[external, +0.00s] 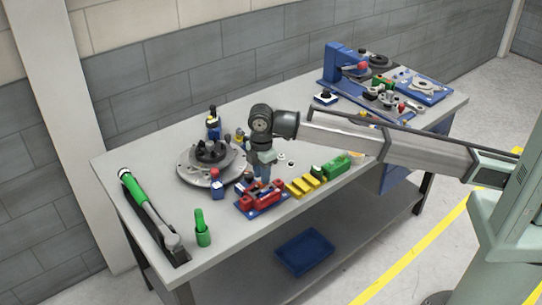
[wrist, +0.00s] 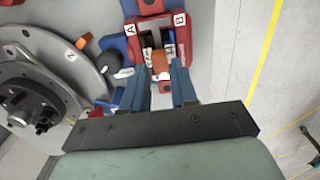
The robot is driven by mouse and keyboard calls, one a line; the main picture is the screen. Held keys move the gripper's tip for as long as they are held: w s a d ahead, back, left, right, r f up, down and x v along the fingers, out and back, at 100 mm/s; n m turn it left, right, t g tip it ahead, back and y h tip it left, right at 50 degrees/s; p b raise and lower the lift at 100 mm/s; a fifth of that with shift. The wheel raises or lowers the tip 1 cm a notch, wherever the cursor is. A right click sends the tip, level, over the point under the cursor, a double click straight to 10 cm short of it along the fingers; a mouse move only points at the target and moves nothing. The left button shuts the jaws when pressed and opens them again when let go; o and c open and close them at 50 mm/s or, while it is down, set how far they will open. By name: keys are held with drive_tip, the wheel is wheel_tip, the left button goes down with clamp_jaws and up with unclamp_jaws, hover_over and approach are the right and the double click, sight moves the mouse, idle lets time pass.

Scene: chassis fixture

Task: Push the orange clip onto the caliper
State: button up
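The red caliper (external: 262,194) sits on a blue base near the front edge of the table. In the wrist view, the caliper (wrist: 131,42) has arms marked A and B with dark pads between them. The small orange clip (wrist: 160,62) is at the gap between these arms, directly between my fingertips. My gripper (wrist: 160,78) points down at the caliper, its two blue fingers closed in on either side of the clip. In the external view, my gripper (external: 263,178) is low over the caliper and hides the clip. How deep the clip sits cannot be told.
A round disc with a hub (external: 205,165) stands left of the caliper. Yellow blocks (external: 302,186) and a green block (external: 337,166) lie to its right. A green-handled torque wrench (external: 150,213) and a green bottle (external: 202,228) are at the left end.

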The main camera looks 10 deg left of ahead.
drive_tip(key=shift+r, duration=0.35)
drive_tip(key=shift+o, duration=0.3)
drive_tip(key=o, duration=0.5)
drive_tip(key=shift+r, duration=2.25)
